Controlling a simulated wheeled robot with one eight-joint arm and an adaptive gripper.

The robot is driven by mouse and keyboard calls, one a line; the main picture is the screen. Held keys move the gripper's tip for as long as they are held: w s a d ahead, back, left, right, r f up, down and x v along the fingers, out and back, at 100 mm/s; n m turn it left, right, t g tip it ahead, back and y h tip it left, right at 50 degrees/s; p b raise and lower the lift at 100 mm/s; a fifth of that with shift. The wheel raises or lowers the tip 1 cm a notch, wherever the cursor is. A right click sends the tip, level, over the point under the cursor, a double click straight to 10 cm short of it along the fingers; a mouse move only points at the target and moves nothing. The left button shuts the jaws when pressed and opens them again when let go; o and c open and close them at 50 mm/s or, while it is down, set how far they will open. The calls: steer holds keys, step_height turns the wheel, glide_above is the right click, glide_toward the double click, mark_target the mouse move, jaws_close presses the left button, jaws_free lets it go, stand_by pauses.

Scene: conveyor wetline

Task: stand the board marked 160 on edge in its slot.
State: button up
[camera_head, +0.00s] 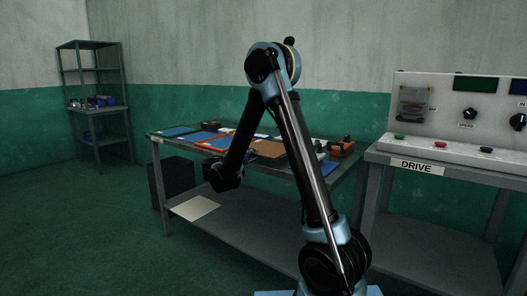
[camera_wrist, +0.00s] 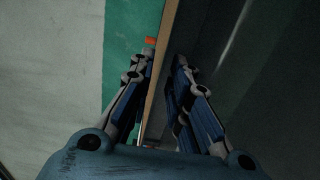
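Several flat boards lie on the grey work table (camera_head: 310,172) in the head view, among them a blue one (camera_head: 178,132) and a brown one (camera_head: 270,148). No mark 160 can be read, and I cannot pick out its slot. My gripper (camera_head: 222,180) is in front of the table's front edge in the head view, partly hidden by my own arm. In the wrist view my gripper (camera_wrist: 165,80) has its fingers apart. A thin tan edge (camera_wrist: 162,75) runs between them, close to the left finger; I cannot tell whether it is a board or the table edge.
A pale flat sheet (camera_head: 193,208) lies on the table's lower shelf. A dark box (camera_head: 172,183) stands at the table's left end. The DRIVE console (camera_head: 450,150) stands on the right, with buttons and knobs. A shelf rack (camera_head: 92,90) stands back left. Open floor lies at the left.

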jaws_close()
steer(key=shift+s+a, duration=0.25)
steer(key=shift+s, duration=0.15)
stand_by(0.7)
